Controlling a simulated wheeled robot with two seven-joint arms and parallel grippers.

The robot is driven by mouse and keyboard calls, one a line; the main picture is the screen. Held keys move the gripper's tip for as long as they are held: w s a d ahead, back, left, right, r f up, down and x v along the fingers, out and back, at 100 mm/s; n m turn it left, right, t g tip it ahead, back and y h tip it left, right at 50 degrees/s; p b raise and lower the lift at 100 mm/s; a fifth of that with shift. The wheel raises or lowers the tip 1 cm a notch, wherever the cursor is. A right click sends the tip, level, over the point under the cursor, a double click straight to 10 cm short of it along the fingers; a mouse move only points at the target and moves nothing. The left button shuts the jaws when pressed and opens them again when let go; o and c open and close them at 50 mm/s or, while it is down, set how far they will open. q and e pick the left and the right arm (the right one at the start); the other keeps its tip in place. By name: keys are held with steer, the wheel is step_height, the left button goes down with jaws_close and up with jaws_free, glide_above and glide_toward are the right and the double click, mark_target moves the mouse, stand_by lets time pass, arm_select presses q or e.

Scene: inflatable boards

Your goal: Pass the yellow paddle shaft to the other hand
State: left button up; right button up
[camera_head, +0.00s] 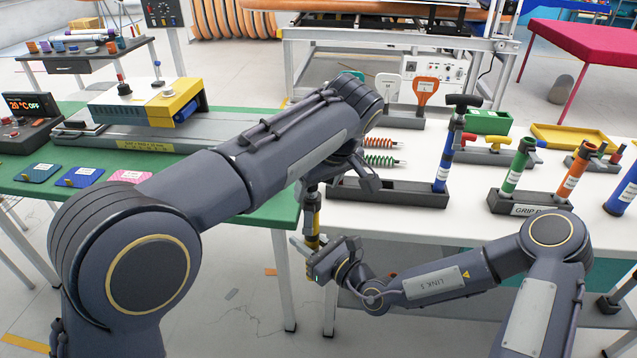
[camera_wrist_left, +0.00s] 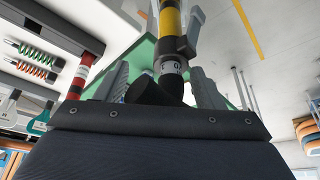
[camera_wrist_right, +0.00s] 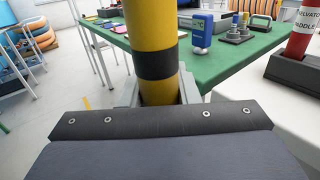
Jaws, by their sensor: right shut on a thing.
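The yellow paddle shaft (camera_head: 312,222), yellow with black bands, stands roughly upright in front of the tables. My right gripper (camera_head: 320,255) is shut around its yellow part. In the right wrist view the shaft (camera_wrist_right: 152,25) passes between the close-set fingers (camera_wrist_right: 160,92). My left gripper (camera_head: 312,187) is at the shaft's upper end, partly hidden by my left arm. In the left wrist view its fingers (camera_wrist_left: 162,85) stand apart, with the black handle end and grey collar of the shaft (camera_wrist_left: 172,22) between them. A gap shows beside the left-hand finger; contact on the other side is unclear.
The white table (camera_head: 425,222) holds a black rack with a blue shaft (camera_head: 444,165), and green (camera_head: 516,168) and orange (camera_head: 572,176) shafts stand farther right. The green table (camera_head: 230,200) carries a yellow machine (camera_head: 130,105). Open floor lies below the grippers.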

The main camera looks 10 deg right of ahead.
arm_select(q)
steer(key=c, duration=1)
arm_select(e)
steer(key=o, duration=1.2)
steer(key=shift+c, duration=0.2)
